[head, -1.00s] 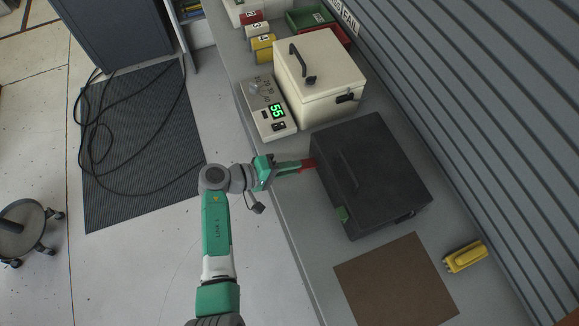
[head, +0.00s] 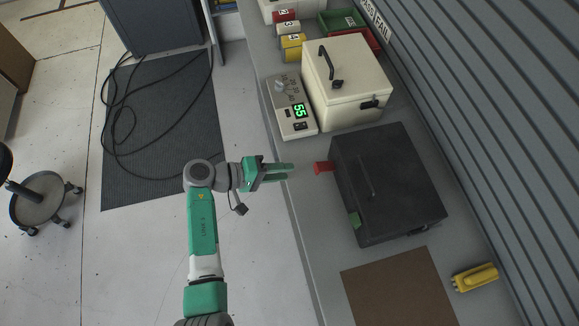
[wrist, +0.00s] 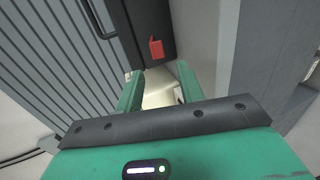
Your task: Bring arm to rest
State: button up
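My gripper (head: 283,168) hangs at the bench's left edge, pointing right toward the dark box, and holds nothing. Its two green fingers show apart in the wrist view (wrist: 160,72), with a gap between them. A red piece (head: 322,167) sticks out from the left side of the dark grey box (head: 395,175). A clear gap lies between my fingertips and the red piece. In the wrist view the red piece (wrist: 156,48) shows beyond the fingertips, against the dark box (wrist: 150,18).
A cream box (head: 350,95) and a meter reading 55 (head: 291,105) stand behind the dark box. A brown mat (head: 400,290) and a yellow device (head: 474,277) lie in front. Floor left of the bench is open, with a stool (head: 42,205) and cables on a mat (head: 165,180).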

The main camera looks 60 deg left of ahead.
dwell(0.6)
jog(key=w+d+r+m+y, duration=0.2)
jog(key=w+d+r+m, duration=0.1)
jog(key=w+r, duration=0.6)
jog(key=w+d+r+m+y, duration=0.1)
jog(key=w+d+r+m, duration=0.3)
jog(key=w+r, duration=0.45)
jog(key=d+r+m+t+y, duration=0.1)
jog(key=d+r, duration=0.3)
jog(key=r, duration=0.3)
jog(key=w+d+r+m+t+y, duration=0.1)
jog(key=d+r+t, duration=0.15)
jog(key=r, duration=0.45)
jog(key=d+r+m+t, duration=0.1)
jog(key=d+r+m, duration=0.1)
jog(key=d+r, duration=0.4)
jog(key=s+d+r+m+t, duration=0.1)
jog(key=s+d+r+t, duration=0.1)
jog(key=s+d+r, duration=0.45)
jog(key=s+d+r+m+t+h, duration=0.1)
jog(key=s+d+r+m+t, duration=0.15)
jog(key=r, duration=0.65)
jog(key=s+d+r+t, duration=0.35)
jog(key=d+r, duration=0.25)
jog(key=r, duration=0.2)
notch_tip(320, 180, up, 19)
jog(key=a+g+p, duration=0.1)
jog(key=p, duration=1.9)
jog(key=shift+w+y, duration=0.15)
jog(key=shift+y, duration=0.15)
